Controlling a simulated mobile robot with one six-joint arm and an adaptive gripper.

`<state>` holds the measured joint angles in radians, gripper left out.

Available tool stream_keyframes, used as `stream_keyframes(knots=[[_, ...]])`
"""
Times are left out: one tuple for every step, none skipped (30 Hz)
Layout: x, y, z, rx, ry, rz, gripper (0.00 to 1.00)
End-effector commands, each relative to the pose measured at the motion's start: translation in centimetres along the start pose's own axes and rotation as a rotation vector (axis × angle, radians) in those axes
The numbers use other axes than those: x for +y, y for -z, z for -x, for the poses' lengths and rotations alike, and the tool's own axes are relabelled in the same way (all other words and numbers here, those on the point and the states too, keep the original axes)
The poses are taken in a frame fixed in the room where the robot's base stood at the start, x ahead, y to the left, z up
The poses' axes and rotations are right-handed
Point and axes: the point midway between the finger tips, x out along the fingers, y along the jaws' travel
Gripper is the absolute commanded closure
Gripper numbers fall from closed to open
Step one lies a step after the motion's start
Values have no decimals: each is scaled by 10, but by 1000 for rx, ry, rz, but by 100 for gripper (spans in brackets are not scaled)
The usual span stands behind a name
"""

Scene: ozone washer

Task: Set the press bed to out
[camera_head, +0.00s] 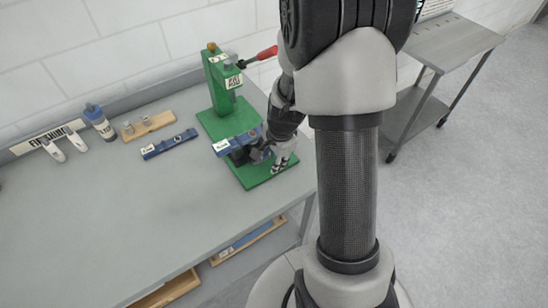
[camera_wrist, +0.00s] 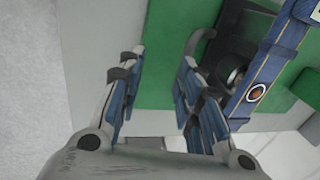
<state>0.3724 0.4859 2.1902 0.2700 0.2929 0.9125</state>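The green press (camera_head: 222,85) stands at the back right of the bench, with a red-tipped lever. A blue bar with a white label (camera_head: 223,147), which looks like the press bed, lies across its green base (camera_head: 262,176). My gripper (camera_head: 268,153) is at the right end of this bar, partly hidden by my wrist. In the wrist view my gripper (camera_wrist: 160,62) is open, with blue pads apart and only the green base and pale bench between them. The blue bar (camera_wrist: 268,75) and a dark block (camera_wrist: 232,62) lie just right of the right finger; contact cannot be told.
The front of the bench (camera_head: 130,215) is clear. A grey side table (camera_head: 450,45) stands at the right.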

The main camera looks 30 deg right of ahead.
Motion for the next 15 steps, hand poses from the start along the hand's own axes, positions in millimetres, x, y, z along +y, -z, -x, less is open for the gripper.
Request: stream_keyframes(knots=[[4,-2,-3,-5,-11,0,70],[4,-1,-3,-4,-9,0,70],[4,-1,-3,-4,-9,0,70],[4,-1,-2,-4,-9,0,70],[4,-1,-1,-4,-9,0,70],[3,-1,2,-4,-9,0,70],[3,-1,4,-4,-8,-1,70],[3,-1,6,-3,-8,0,70],[2,-1,10,-3,-7,0,70],[2,-1,13,-3,-6,0,70],[2,-1,15,-2,-5,0,70],[1,0,18,-2,-5,0,70],[1,0,20,-2,-4,0,70],[1,0,22,-2,-4,0,70],[1,0,25,-1,-3,0,70]])
